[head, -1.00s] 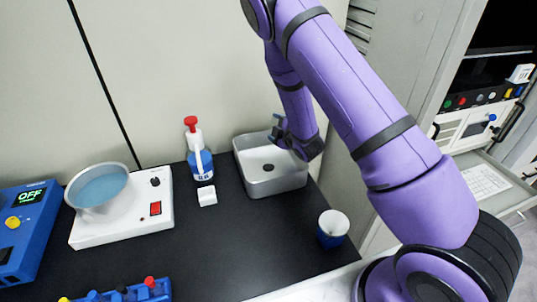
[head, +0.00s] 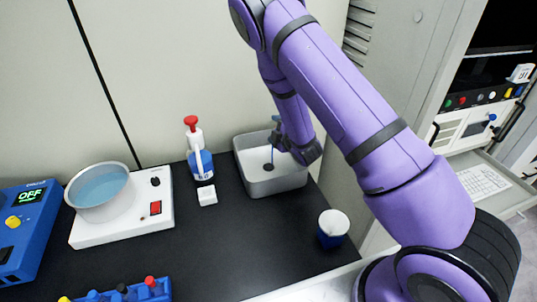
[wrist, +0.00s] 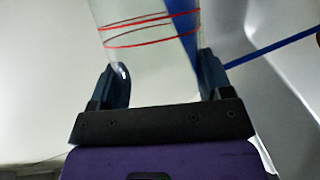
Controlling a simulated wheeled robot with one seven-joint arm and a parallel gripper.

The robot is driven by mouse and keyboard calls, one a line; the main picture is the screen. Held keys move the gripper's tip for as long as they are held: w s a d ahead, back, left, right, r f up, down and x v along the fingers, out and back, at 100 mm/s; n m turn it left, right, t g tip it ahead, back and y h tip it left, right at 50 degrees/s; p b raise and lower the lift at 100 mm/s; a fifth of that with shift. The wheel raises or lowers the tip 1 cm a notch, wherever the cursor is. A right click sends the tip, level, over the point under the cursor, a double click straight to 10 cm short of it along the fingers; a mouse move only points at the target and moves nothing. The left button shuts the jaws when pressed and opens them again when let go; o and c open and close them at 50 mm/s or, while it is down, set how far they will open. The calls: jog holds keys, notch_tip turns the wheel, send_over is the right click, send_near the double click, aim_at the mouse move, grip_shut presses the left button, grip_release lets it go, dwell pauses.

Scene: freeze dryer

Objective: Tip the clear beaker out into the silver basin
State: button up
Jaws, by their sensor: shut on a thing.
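The silver basin (head: 271,184) is a grey square sink with a dark drain, set in the black bench near the wall. My gripper (head: 283,146) is over the back right part of the basin. In the wrist view my gripper (wrist: 160,85) is shut on the clear beaker (wrist: 150,50), which has red lines round it and blue liquid on its right side. The beaker is mostly hidden in the head view.
A spray bottle (head: 201,163) with a red top and a small white block (head: 207,195) stand left of the basin. A blue and white cup (head: 333,228) is in front right. A water bath (head: 98,190) and a blue device (head: 24,225) stand at left.

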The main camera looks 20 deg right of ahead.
jog(key=shift+s+a+f+n+t+p, duration=0.3)
jog(key=shift+s+a+f+n+p, duration=0.1)
jog(key=shift+a+f+n, duration=0.3)
dwell(1.0)
jog(key=shift+s+a+r+n+t, duration=0.1)
jog(key=shift+s+a+n+t, duration=0.15)
jog(key=shift+n, duration=0.4)
jog(key=shift+a+n+t, duration=0.15)
jog(key=shift+n+t, duration=0.2)
jog(key=shift+n, duration=0.3)
dwell(1.2)
